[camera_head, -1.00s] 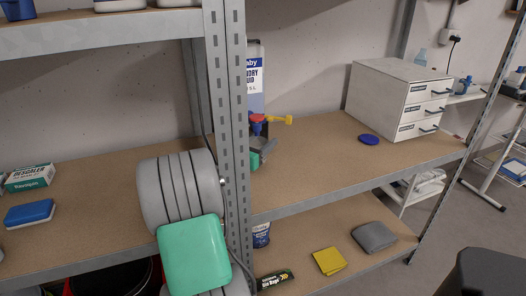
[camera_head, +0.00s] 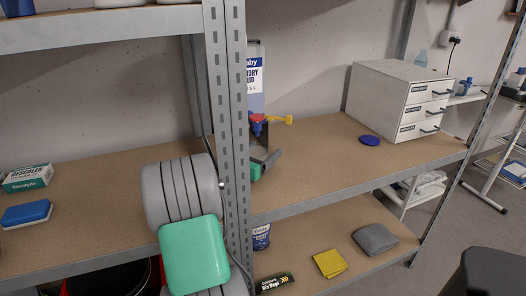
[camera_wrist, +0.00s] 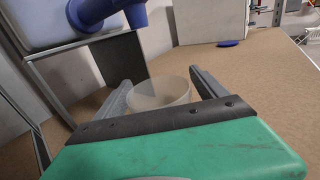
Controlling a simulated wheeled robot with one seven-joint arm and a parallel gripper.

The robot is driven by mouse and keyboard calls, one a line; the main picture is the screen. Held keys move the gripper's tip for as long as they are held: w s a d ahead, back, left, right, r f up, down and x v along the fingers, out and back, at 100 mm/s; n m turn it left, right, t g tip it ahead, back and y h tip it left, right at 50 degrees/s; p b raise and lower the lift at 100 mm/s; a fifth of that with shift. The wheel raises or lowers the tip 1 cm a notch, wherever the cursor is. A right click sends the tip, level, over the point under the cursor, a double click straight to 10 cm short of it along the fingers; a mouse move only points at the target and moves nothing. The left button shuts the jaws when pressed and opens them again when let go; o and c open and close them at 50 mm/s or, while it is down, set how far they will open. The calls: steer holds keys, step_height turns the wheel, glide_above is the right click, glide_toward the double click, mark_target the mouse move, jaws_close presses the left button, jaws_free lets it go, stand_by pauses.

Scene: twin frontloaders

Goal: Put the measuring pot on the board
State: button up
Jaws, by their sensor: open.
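The measuring pot (camera_wrist: 160,93) is a translucent, pale round cup in the wrist view, between the two grey fingers of my open gripper (camera_wrist: 160,76). A gap shows on the right; whether the left finger touches it I cannot tell. What it rests on is hidden by my green gripper body. In the head view my gripper (camera_head: 267,155) is partly behind the shelf post, and the pot cannot be made out clearly. The brown shelf board (camera_head: 320,165) extends to the right; it also shows in the wrist view (camera_wrist: 262,80).
A laundry liquid container (camera_head: 255,85) stands behind my gripper; its blue tap (camera_wrist: 95,12) hangs close above. The metal post (camera_head: 235,130) stands in front. A blue disc (camera_head: 369,140) and white drawer unit (camera_head: 385,100) are to the right, with clear board before them.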

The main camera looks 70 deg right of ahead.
steer(key=shift+r, duration=0.1)
steer(key=a, duration=0.3)
steer(key=w+a+p, duration=0.1)
steer(key=a, duration=0.3)
steer(key=shift+w+r, duration=0.1)
steer(key=shift+w, duration=0.05)
steer(key=shift+a, duration=0.2)
